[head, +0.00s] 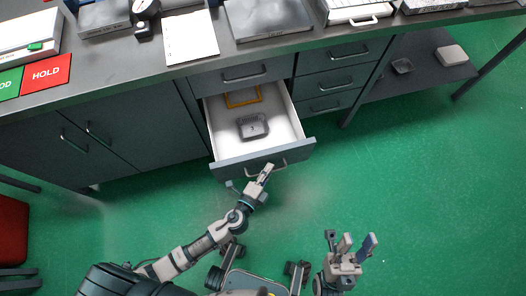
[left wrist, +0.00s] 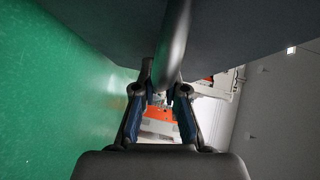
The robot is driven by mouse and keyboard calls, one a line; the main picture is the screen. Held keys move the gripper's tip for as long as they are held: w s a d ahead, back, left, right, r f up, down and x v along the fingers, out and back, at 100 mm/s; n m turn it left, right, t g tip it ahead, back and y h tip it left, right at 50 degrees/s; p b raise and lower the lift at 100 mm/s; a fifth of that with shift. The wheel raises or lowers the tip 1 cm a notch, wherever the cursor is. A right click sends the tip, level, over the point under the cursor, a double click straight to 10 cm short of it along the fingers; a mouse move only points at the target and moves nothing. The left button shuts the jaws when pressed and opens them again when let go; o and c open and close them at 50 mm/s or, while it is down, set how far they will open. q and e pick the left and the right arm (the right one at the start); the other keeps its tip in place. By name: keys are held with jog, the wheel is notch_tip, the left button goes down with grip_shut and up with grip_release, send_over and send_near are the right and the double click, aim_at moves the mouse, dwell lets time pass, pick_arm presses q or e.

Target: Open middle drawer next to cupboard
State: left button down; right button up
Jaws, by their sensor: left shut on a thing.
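The grey-fronted drawer (head: 300,148) to the right of the cupboard (head: 110,145) stands far open, below a shut upper drawer (head: 240,78). Inside it lie a grey metal tin (head: 253,126) and a yellow frame (head: 243,96) toward the back. My left gripper (head: 266,170) is at the drawer front, shut on its bar handle (head: 281,168). In the left wrist view the handle (left wrist: 174,45) runs between the fingers (left wrist: 160,92). My right gripper (head: 352,245) is open and empty above the green floor, to the right of the drawer and apart from it.
Narrower drawers (head: 330,82) to the right are shut. The grey worktop (head: 130,60) above holds trays, papers and a red HOLD sign (head: 46,74). An open shelf (head: 420,82) is at the right. A red chair (head: 12,230) stands at the left. The green floor (head: 430,190) is clear at right.

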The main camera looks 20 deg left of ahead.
pick_arm(q)
jog(key=shift+s+d+f, duration=0.1)
jog(key=shift+s+d, duration=0.65)
jog(key=shift+s, duration=0.3)
jog(key=shift+s+d, duration=0.7)
jog(key=shift+s, duration=0.35)
jog(key=c, duration=1.2)
grip_release()
jog(key=shift+w, duration=0.1)
jog(key=v, duration=1.2)
